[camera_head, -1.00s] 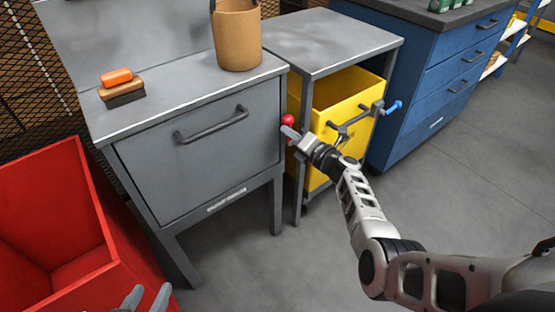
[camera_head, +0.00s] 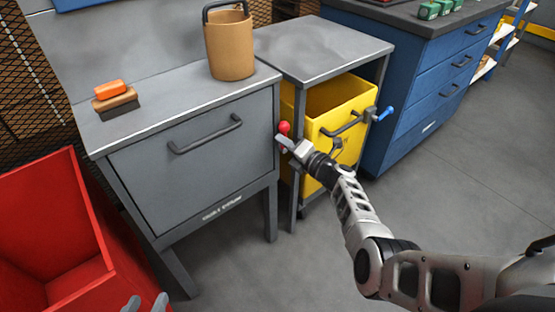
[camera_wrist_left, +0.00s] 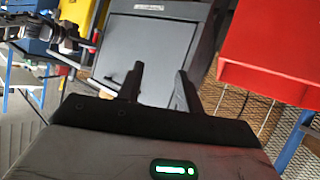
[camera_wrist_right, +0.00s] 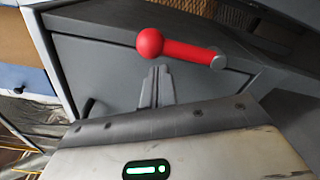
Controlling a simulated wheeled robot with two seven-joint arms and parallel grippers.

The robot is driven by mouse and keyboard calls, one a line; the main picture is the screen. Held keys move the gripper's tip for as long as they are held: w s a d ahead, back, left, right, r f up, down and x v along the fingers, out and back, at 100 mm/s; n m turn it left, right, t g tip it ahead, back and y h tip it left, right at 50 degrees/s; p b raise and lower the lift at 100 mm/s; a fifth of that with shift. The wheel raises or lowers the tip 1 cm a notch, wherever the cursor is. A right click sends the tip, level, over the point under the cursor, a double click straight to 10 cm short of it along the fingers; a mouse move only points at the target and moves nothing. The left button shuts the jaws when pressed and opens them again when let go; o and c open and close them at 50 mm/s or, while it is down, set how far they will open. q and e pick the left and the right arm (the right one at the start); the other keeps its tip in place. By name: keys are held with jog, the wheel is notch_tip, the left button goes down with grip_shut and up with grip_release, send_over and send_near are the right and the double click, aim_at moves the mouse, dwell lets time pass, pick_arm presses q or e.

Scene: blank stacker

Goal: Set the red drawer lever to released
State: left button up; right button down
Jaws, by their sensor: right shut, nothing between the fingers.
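The red drawer lever (camera_head: 284,128) is on the right side of the grey drawer cabinet (camera_head: 200,155). In the right wrist view the red lever (camera_wrist_right: 185,51) lies nearly level, its ball knob to the left and its grey pivot to the right. My right gripper (camera_head: 282,139) is shut and empty. Its fingertips (camera_wrist_right: 157,72) appear just below the lever near the ball; I cannot tell whether they touch. My left gripper (camera_head: 147,303) is at the bottom edge of the head view. Its fingers (camera_wrist_left: 158,80) are apart with nothing between them.
A yellow bin (camera_head: 318,140) stands under a grey table right of the cabinet, with a blue lever (camera_head: 385,114) nearby. A brush (camera_head: 116,98) and a tan bucket (camera_head: 229,45) stand on the cabinet. A red bin (camera_head: 50,255) is at left. Floor at right is clear.

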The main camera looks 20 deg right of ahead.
pick_arm(q)
jog(key=shift+s+r+p, duration=0.25)
jog(key=shift+r+p, duration=0.35)
jog(key=shift+p, duration=1.15)
pick_arm(e)
jog(key=s+d+f, duration=0.1)
jog(key=s, duration=1)
jog(key=shift+d, duration=0.25)
jog(key=shift+f, duration=0.1)
jog(key=shift+s, duration=0.1)
